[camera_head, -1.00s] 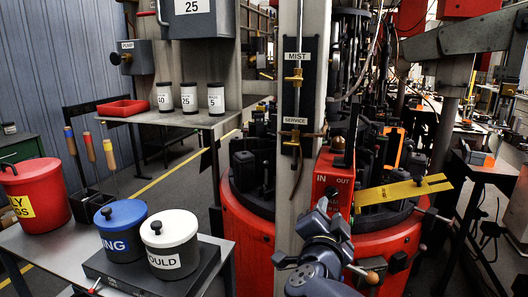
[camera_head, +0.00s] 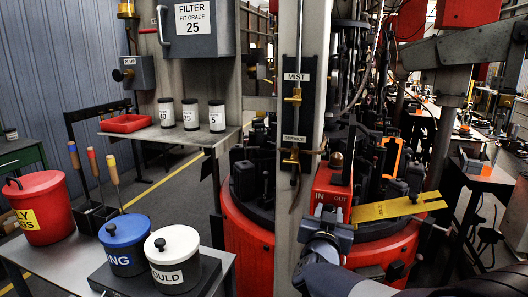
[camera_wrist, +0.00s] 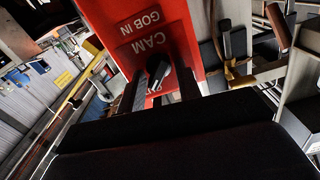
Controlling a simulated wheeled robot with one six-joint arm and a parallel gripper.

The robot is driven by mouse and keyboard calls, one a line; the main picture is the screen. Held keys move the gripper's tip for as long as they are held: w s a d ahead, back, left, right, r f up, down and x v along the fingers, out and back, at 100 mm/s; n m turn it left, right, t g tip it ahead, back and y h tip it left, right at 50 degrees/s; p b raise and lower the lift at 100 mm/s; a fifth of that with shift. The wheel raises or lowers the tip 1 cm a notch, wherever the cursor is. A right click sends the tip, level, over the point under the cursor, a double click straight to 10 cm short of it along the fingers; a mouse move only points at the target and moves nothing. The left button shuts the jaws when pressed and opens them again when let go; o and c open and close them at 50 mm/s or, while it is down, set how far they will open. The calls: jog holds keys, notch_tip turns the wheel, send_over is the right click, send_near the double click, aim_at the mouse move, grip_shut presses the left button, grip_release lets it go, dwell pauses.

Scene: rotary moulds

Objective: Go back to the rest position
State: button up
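My gripper (camera_head: 325,243) is low in front of the red box (camera_head: 332,192) marked IN and OUT, with my forearm coming in from the lower right. In the wrist view, the two dark fingers of my gripper (camera_wrist: 167,90) stand apart in front of a red panel (camera_wrist: 150,38) lettered CAM and GOB IN. A dark knob or lever (camera_wrist: 157,68) shows between the fingers, with a gap on its right side. I cannot tell whether a finger touches it. No held object shows.
A grey post (camera_head: 312,120) with MIST and SERVICE valves stands close by my gripper. Blue (camera_head: 125,260) and white-lidded pots (camera_head: 174,275) stand on a left table.

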jog(key=n+p, duration=0.4)
jog(key=n, duration=0.1)
jog(key=shift+a+r, duration=0.1)
jog(key=shift+r, duration=0.1)
jog(key=n+p, duration=0.4)
jog(key=shift+a+f+n+p, duration=0.1)
jog(key=shift+f+n+p, duration=0.05)
jog(key=shift+n+p, duration=0.2)
jog(key=shift+s+a+f+b, duration=0.15)
jog(key=shift+s+a+b, duration=0.15)
jog(key=shift+s, duration=0.4)
jog(key=shift+d, duration=0.1)
